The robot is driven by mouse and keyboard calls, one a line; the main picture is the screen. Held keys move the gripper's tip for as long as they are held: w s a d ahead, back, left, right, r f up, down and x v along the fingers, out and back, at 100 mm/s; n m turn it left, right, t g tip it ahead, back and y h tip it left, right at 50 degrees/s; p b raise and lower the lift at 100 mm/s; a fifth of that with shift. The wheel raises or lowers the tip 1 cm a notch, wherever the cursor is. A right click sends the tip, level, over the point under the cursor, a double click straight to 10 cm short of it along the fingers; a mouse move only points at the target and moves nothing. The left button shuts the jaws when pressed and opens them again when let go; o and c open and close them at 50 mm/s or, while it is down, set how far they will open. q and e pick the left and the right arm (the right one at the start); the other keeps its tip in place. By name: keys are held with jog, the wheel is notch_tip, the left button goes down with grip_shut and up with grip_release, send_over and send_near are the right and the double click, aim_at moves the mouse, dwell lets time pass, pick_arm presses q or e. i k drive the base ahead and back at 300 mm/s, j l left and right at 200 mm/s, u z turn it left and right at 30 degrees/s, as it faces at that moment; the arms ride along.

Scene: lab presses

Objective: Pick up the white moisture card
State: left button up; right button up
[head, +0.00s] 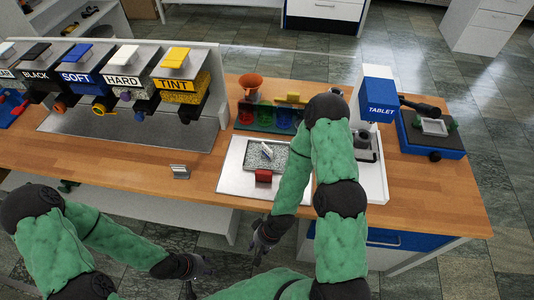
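A small white strip (267,152), which may be the moisture card, sits in the shallow grey tray (248,158) on a white board. A small pale silver-white piece (180,172) stands near the bench's front edge, left of the board; I cannot tell if it is a card or a holder. My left gripper (203,276) is low in front of the bench, its fingers apart and empty. My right gripper (256,250) is also in front of the bench, below the board, its fingers apart and empty. Neither gripper touches these pieces.
A row of labelled dispensers (115,82) stands at the back left. A red block (263,176) sits on the board's front. Coloured cups (268,117), an orange funnel (250,85) and a blue tablet press (378,97) stand behind. The bench front left (130,165) is clear.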

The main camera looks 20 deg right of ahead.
aim_at(266, 150)
jog(key=k+j+z, duration=0.15)
jog(key=j+z, duration=0.2)
jog(key=k+j+z, duration=0.2)
jog(key=z, duration=0.15)
jog(key=k+j+z, duration=0.15)
jog(key=z, duration=0.2)
jog(key=k, duration=0.05)
